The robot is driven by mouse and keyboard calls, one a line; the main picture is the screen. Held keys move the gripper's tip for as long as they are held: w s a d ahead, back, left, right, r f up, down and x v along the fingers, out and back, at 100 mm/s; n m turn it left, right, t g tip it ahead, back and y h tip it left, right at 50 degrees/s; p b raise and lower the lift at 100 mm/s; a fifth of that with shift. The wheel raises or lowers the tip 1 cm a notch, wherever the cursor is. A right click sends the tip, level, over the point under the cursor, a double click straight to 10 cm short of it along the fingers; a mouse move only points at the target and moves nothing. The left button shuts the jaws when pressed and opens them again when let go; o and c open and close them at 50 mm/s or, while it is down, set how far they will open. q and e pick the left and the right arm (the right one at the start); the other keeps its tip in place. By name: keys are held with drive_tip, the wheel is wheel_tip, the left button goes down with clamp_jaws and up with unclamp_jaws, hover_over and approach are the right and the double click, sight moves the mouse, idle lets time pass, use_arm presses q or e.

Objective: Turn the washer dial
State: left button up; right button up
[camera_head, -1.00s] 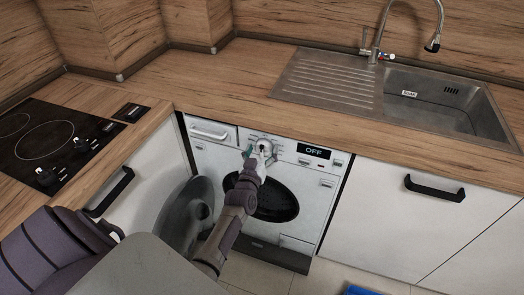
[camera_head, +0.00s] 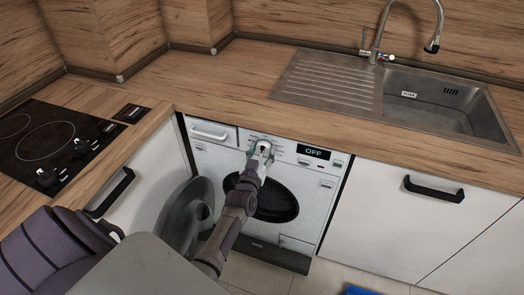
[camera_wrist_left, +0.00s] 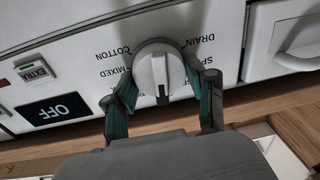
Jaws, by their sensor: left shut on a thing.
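The washer (camera_head: 312,178) is a white front-loader under the counter, with its round door (camera_head: 187,217) swung open to the left. Its display (camera_head: 314,152) reads OFF, and so does the display in the left wrist view (camera_wrist_left: 54,111). The white dial (camera_wrist_left: 158,70) is on the panel, with labels such as COTTON, MIXED and DRAIN around it. My left gripper (camera_head: 261,151) is at the dial. In the left wrist view, its green-padded fingers (camera_wrist_left: 160,95) stand on both sides of the dial, shut on it. My right gripper is not in view.
The wooden counter edge runs just above the washer panel. A detergent drawer (camera_head: 210,131) is left of the dial. A cooktop (camera_head: 48,147) lies at the left, and a steel sink (camera_head: 440,100) at the back right. A blue item (camera_head: 364,291) is on the floor.

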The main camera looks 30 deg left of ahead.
use_arm(q)
drive_tip(key=m, duration=0.6)
drive_tip(key=shift+d+f, duration=0.15)
drive_tip(key=shift+m, duration=0.3)
drive_tip(key=o, duration=1.2)
drive_tip(key=v, duration=1.2)
drive_tip(key=shift+f, duration=0.25)
